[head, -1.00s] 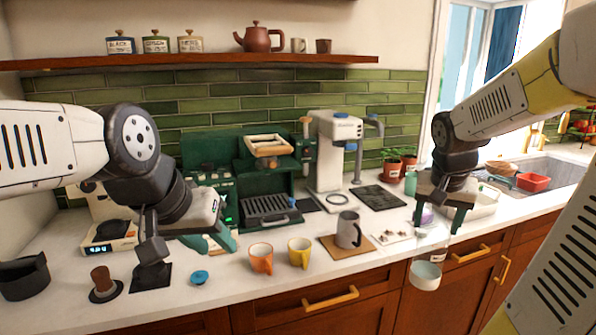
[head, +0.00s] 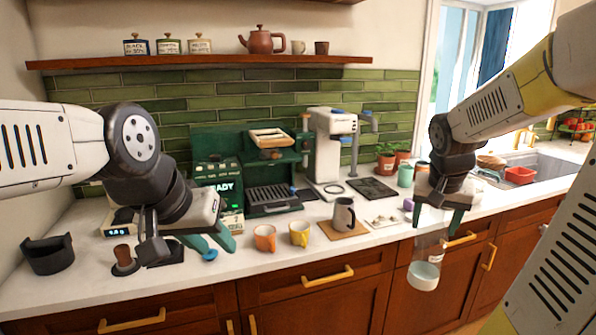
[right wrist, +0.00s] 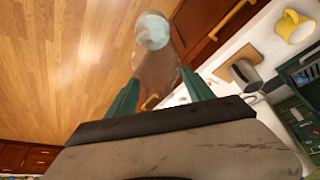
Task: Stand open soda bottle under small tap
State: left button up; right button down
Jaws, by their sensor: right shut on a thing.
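My right gripper (head: 438,208) is shut on a clear bottle (head: 430,249). The bottle hangs roughly upright in front of the counter's front edge, with a pale base or contents at the bottom. In the right wrist view the bottle (right wrist: 156,68) sits between the green fingers (right wrist: 160,92), over the wooden floor. A white machine (head: 328,148) with blue parts stands at the back of the counter. A small grey tap with a blue top (head: 368,122) is on its right side. My left gripper (head: 218,243) is open and empty above the counter's left part.
A grey mug (head: 344,214) on a wooden board, an orange cup (head: 264,238) and a yellow cup (head: 299,233) stand near the front. A dark flat tray (head: 373,189) lies below the tap. Plant pots and a purple item (head: 408,204) are near the right gripper.

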jog(key=shift+w+a+f, duration=0.1)
jog(key=shift+w+f, duration=0.15)
jog(key=w+a+f+n+y, duration=0.1)
jog(key=w+a+f+n, duration=0.1)
jog(key=a+f, duration=0.5)
jog(key=w+a+f+n+y, duration=0.1)
jog(key=w+a+f+n, duration=0.1)
jog(key=a+f, duration=0.6)
notch_tip(320, 180, down, 7)
jog(key=shift+w+n, duration=0.2)
jog(key=shift+n, duration=0.3)
jog(key=shift+a, duration=0.1)
